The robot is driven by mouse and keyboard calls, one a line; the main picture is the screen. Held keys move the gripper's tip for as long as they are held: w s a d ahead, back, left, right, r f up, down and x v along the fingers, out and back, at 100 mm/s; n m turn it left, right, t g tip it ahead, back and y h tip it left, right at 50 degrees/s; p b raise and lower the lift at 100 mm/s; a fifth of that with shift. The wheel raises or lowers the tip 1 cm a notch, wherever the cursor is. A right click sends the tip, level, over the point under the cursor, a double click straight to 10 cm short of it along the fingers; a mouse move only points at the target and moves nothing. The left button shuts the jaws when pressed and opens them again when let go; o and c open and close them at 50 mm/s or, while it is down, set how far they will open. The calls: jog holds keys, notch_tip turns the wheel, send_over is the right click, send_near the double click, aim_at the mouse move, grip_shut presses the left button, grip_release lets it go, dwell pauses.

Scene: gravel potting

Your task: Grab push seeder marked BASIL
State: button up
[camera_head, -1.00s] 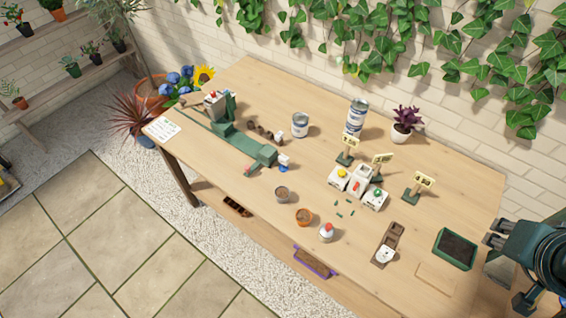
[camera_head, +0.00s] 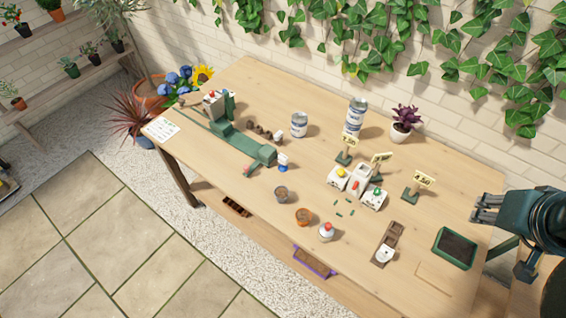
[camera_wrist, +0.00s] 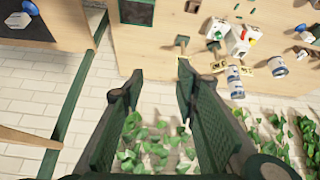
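Three small white seeder-like boxes stand together right of the table's middle: one with a yellow knob (camera_head: 338,180), one with a red part (camera_head: 360,178) and one with a green knob (camera_head: 374,199). They also show at the top of the wrist view, the green-knobbed one (camera_wrist: 217,30) at the left. Yellow signs on green stands, left (camera_head: 350,140), middle (camera_head: 381,158) and right (camera_head: 424,180), stand behind and beside them. Their lettering is too small to read, so I cannot tell which is BASIL. My gripper (camera_head: 486,208) is open and empty, at the table's right end, apart from the boxes.
A soil tray (camera_head: 439,257) stands near my gripper.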

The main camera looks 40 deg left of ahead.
jog(key=w+a+f+n+g+y+b, duration=0.1)
jog(key=w+a+n, duration=0.1)
jog(key=w+a, duration=0.4)
jog(key=w+a+n+g, duration=0.1)
jog(key=w+a+n, duration=0.2)
jog(key=a, duration=0.5)
jog(key=n+g+h+b, duration=0.15)
jog(key=n+g, duration=0.35)
jog(key=n, duration=0.6)
send_over(283, 156)
notch_tip(283, 156, down, 26)
jog(key=shift+w+d+b, duration=0.15)
jog(key=shift+b, duration=0.2)
jog(key=shift+f, duration=0.2)
jog(key=shift+f, duration=0.1)
jog(key=shift+f, duration=1.2)
jog(key=shift+f, duration=0.1)
